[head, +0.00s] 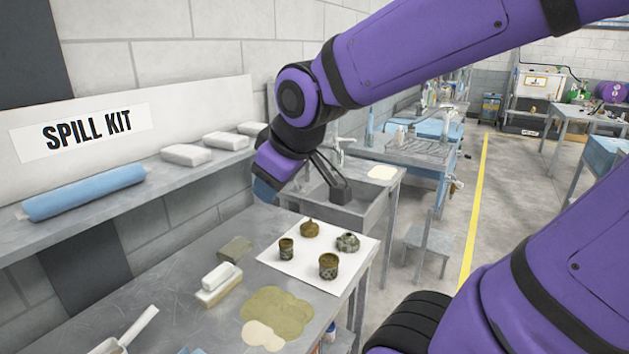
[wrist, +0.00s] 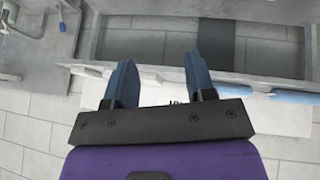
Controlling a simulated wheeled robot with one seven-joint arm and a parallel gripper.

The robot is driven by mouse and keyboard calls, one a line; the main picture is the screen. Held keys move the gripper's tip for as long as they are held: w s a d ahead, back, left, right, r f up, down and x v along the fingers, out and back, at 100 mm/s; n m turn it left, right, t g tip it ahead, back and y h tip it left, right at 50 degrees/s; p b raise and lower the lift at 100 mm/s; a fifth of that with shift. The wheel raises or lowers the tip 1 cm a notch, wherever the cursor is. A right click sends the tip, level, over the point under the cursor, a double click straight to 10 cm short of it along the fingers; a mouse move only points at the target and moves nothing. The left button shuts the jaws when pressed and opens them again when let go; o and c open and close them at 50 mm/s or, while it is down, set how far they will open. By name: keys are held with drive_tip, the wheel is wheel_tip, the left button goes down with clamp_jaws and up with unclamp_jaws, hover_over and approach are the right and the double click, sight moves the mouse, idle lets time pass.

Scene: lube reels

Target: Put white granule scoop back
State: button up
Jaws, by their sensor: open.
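The white granule scoop (head: 127,332) lies at the lower left of the head view, on the near part of the grey metal bench, its handle pointing up and right. Its lower part is cut off by the picture edge. My gripper (wrist: 160,66) is open in the wrist view, with nothing between its two blue fingers. In the head view my wrist is raised over the far end of the bench by the sink, well away from the scoop. The scoop does not show clearly in the wrist view.
The bench (head: 130,297) holds a white brush-like block (head: 219,277), a greenish spill (head: 277,312) and a white sheet (head: 300,275) with several small dirty parts. A SPILL KIT shelf (head: 60,224) along the wall bears a blue roll (head: 83,192) and white packs.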

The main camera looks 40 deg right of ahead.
drive_tip(key=s+r+m+g, duration=0.1)
drive_tip(key=s+r+m, duration=0.2)
drive_tip(key=s, duration=0.6)
drive_tip(key=shift+s+m, duration=0.25)
drive_tip(key=shift+m, duration=0.35)
